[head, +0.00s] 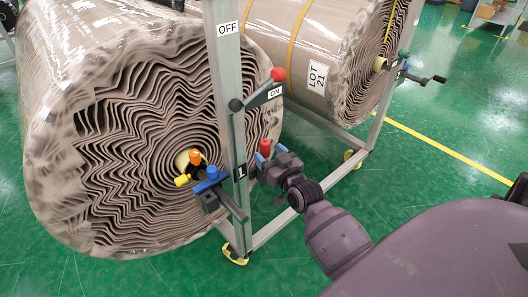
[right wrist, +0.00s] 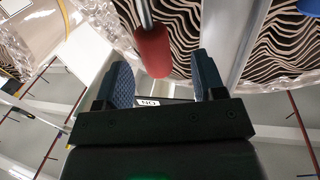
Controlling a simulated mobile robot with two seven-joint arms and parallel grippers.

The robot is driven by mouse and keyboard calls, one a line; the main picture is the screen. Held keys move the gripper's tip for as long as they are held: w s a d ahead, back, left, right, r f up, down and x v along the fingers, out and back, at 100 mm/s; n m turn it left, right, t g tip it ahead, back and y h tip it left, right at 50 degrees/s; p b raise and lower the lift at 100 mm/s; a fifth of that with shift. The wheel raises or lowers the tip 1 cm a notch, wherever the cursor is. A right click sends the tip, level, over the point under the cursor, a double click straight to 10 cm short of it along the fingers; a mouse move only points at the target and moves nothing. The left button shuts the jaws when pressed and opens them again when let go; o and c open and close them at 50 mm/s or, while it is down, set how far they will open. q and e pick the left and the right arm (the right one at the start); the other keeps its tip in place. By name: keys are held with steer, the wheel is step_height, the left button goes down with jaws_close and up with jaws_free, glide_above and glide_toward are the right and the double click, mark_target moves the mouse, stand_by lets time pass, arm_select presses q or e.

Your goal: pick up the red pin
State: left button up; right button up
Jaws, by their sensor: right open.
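The red pin (head: 265,146) stands beside the grey upright post, at the front of the large wrapped roll. My right gripper (head: 268,155) is open, with its blue-padded fingers close around the pin's red head. In the right wrist view the red pin (right wrist: 152,52) shows a red head on a thin metal shaft, a little beyond and between the two spread fingertips (right wrist: 165,75). I cannot tell whether either finger touches it. The pin's lower part is hidden in the head view. My left gripper is not in view.
A lever with a red knob (head: 279,74) sits above on the post (head: 226,100), between OFF and ON labels. Orange (head: 195,157), yellow (head: 181,181) and blue (head: 212,172) pieces sit near the large roll's core (head: 130,130). A second roll (head: 335,50) stands behind.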

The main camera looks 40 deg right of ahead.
mark_target(262, 144)
steer(key=shift+w, duration=0.45)
steer(key=w, duration=0.2)
steer(key=w+d, duration=0.1)
steer(key=w, duration=0.1)
steer(key=shift+f+b, duration=0.2)
steer(key=shift+b, duration=0.2)
steer(key=shift+w, duration=0.3)
steer(key=shift+r, duration=0.1)
steer(key=c, duration=1)
steer(key=shift+c, duration=0.2)
steer(key=shift+r, duration=0.1)
